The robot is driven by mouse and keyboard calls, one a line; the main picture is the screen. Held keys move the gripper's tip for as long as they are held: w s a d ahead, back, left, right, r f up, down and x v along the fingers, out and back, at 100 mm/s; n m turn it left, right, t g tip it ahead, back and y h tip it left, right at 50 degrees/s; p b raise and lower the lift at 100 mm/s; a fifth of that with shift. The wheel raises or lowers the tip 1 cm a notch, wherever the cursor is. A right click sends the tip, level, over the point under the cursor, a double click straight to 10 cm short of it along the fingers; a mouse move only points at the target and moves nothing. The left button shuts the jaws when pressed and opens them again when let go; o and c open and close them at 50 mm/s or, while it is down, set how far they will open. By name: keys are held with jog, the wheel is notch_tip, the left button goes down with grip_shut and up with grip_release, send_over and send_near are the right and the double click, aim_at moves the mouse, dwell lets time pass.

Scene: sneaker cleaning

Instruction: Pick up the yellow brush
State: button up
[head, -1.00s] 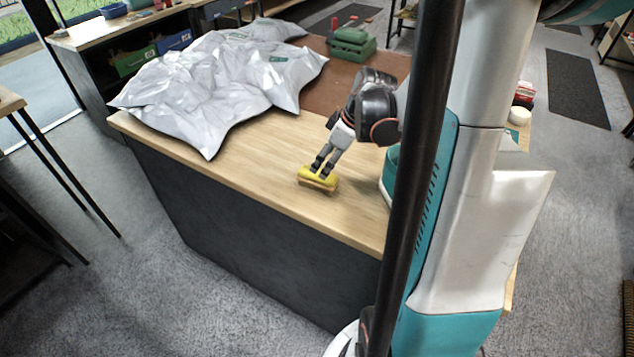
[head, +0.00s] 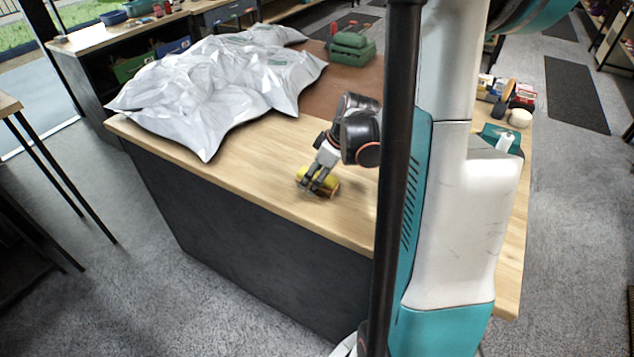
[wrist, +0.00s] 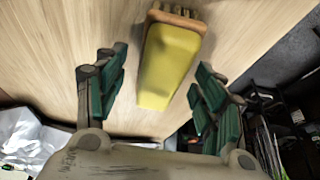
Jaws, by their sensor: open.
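The yellow brush (head: 330,187) rests on the light wooden tabletop near its front edge in the head view. In the wrist view the brush (wrist: 171,58) shows a yellow body with a tan bristle side at the top of the picture. My gripper (head: 314,186) is right at the brush and partly covers it. In the wrist view my gripper (wrist: 158,92) is open, with one green-padded finger on each side of the brush. Gaps show between both fingers and the brush, so it is not clasped.
A large crumpled grey-white plastic sheet (head: 215,85) covers the back left of the table (head: 240,160). A green toolbox (head: 352,46) stands on the brown mat behind. Several small items, including a white round one (head: 520,118), stand at the right end. Bare wood surrounds the brush.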

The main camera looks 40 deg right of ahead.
jog(key=shift+f+b, duration=0.25)
jog(key=shift+b, duration=0.05)
dwell(0.5)
jog(key=c, duration=1.2)
